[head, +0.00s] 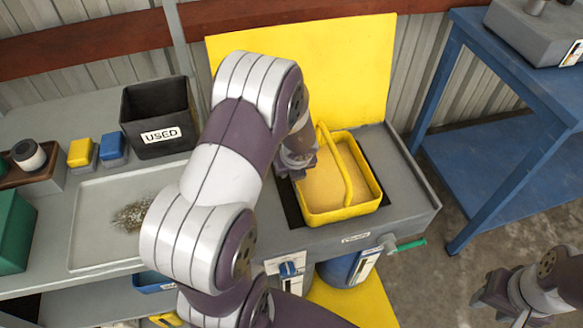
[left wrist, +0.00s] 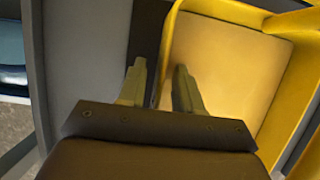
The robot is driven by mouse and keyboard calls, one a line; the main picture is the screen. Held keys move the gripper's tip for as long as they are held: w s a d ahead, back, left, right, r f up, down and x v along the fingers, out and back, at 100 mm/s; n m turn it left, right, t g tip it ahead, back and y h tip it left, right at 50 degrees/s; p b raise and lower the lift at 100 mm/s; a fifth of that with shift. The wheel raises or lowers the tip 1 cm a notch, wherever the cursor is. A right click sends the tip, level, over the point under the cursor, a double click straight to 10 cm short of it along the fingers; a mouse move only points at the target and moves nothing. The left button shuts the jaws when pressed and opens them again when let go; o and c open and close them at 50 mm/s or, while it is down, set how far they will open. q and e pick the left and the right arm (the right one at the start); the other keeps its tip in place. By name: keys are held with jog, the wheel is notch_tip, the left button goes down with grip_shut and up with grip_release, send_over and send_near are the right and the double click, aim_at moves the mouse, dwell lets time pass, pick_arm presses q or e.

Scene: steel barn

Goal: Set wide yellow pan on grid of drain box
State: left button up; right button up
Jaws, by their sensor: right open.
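The wide yellow pan (head: 341,212), with a raised yellow handle across it, is level at the dark opening (head: 289,204) in the grey top of the drain box (head: 398,208). It covers most of the opening, and the grid itself is hidden under it. My left gripper (head: 297,160) is at the pan's left side, mostly hidden by my arm. In the left wrist view its fingers (left wrist: 160,85) stand apart on either side of the pan's wall (left wrist: 168,45), with gaps showing. My right gripper (head: 490,297) is open and empty at the lower right, away from the pan.
A yellow panel (head: 345,75) stands behind the drain box. A black bin marked USED (head: 160,118), a yellow block (head: 80,152), a blue block (head: 112,145) and a shallow tray (head: 95,215) are left. A green-handled tap (head: 400,246) juts out front. A blue table (head: 500,150) stands right.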

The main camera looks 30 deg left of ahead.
pick_arm(q)
jog(key=shift+r, duration=0.1)
jog(key=shift+r+p, duration=0.35)
jog(key=shift+r, duration=0.05)
jog(key=p+v, duration=0.5)
jog(key=v, duration=0.6)
jog(key=w+d+r+m+t+h, duration=0.15)
jog(key=d+m, duration=0.25)
jog(key=m, duration=0.7)
jog(key=d+r+m+t+h, duration=0.1)
jog(key=d+r+m+h, duration=0.2)
jog(key=m, duration=0.7)
jog(key=s+d+m+g, duration=0.1)
jog(key=s+m, duration=0.4)
jog(key=m, duration=0.7)
jog(key=s+d+m+g+y, duration=0.1)
jog(key=s+m, duration=0.5)
jog(key=m, duration=0.7)
jog(key=shift+d+g, duration=0.5)
jog(key=shift+g, duration=0.65)
jog(key=shift+s, duration=0.1)
